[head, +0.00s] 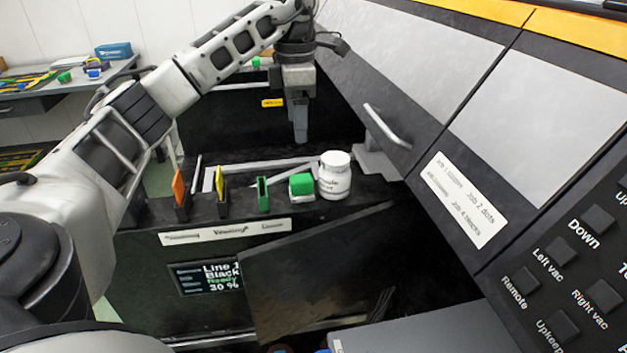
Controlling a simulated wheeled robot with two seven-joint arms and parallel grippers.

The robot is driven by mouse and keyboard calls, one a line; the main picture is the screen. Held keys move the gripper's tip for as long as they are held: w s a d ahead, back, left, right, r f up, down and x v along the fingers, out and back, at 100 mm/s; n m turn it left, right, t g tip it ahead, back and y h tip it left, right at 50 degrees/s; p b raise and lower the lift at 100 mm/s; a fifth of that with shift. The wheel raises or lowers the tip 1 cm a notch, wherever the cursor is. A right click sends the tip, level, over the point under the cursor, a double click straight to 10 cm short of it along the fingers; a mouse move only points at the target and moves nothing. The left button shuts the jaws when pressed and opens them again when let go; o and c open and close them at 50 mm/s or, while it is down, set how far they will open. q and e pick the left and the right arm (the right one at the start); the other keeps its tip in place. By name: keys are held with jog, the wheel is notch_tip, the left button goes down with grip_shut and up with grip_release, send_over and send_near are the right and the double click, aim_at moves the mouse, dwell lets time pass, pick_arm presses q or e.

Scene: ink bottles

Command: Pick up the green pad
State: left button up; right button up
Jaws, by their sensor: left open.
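A small green block (301,184) sits on the dark ledge of the machine, just left of a white bottle. A thinner, upright green piece (263,194) stands to its left on the same ledge. I cannot tell for certain which of the two is the pad. My left gripper (300,136) points straight down, above and behind the green block in the picture, apart from it. Its fingers are seen edge-on; it is open and holds nothing visible. My right gripper is not in view.
A white bottle (335,176) stands close beside the block. Yellow (220,183) and orange (178,188) upright pieces stand left on the ledge (240,212). A handle (387,127) juts from the slanted panel at right. A side table (60,88) holds small items at far left.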

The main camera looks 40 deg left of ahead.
aim_at(301, 177)
pick_arm(q)
jog(key=f, duration=0.8)
jog(key=shift+s+f, duration=0.15)
jog(key=shift+s, duration=0.1)
jog(key=shift+w+d+f+p, duration=0.1)
jog(key=shift+f+p, duration=0.1)
jog(key=shift+f, duration=0.8)
jog(key=shift+d+f+p, duration=0.15)
jog(key=shift+f+p, duration=0.05)
jog(key=shift+f, duration=0.8)
jog(key=shift+w+d+f+p, duration=0.1)
jog(key=shift+f+p, duration=0.1)
jog(key=shift+f, duration=0.8)
jog(key=c, duration=1.1)
